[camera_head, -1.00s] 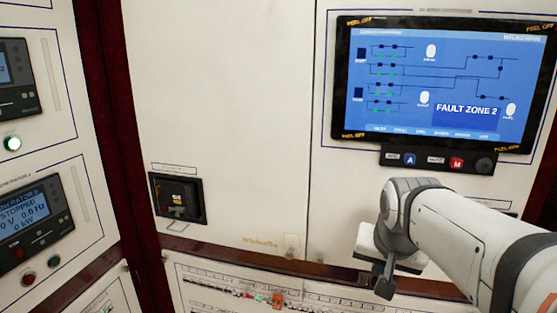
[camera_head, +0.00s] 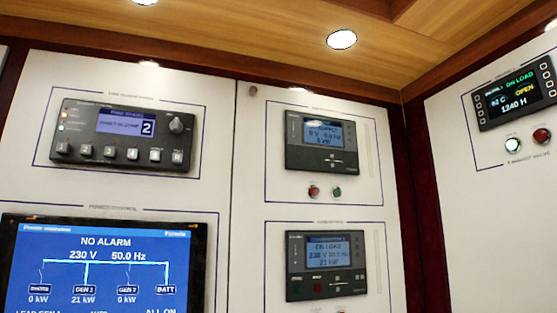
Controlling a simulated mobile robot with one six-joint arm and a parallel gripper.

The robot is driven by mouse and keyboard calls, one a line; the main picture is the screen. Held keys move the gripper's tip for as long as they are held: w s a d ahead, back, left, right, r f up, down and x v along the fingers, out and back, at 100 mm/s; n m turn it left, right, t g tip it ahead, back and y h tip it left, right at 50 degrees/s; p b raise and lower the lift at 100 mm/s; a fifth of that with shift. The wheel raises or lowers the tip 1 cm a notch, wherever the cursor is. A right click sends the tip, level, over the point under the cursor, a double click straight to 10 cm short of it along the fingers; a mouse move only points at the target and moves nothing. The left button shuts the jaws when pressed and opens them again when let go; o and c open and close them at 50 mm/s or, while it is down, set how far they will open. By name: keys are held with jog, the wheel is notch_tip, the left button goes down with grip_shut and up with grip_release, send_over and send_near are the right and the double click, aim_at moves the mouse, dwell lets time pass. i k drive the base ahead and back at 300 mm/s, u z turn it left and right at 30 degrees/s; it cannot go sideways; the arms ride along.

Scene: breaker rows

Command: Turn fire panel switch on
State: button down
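A dark grey panel (camera_head: 128,137), which looks like the fire panel, is mounted on the white wall at the upper left, inside a thin outlined frame with a small label too blurred to read fully. It has a blue display (camera_head: 126,121) with a boxed "2". A round knob (camera_head: 177,124) sits at its upper right, and a row of several square buttons (camera_head: 110,152) runs along the bottom. Small indicator lights (camera_head: 68,115) glow at its left side. Whether any of these is the switch, I cannot tell. My gripper is not in view.
A large blue screen (camera_head: 100,270) reading "NO ALARM" is below the panel. Two generator controllers, upper (camera_head: 321,146) and lower (camera_head: 326,265), are to its right. Another display (camera_head: 515,95) with two buttons is on the right wall. The wooden ceiling (camera_head: 250,40) has round lamps.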

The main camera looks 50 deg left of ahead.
aim_at(175, 126)
jog(key=u, duration=2.75)
jog(key=k, duration=0.85)
jog(key=i, duration=0.85)
jog(key=u, duration=0.05)
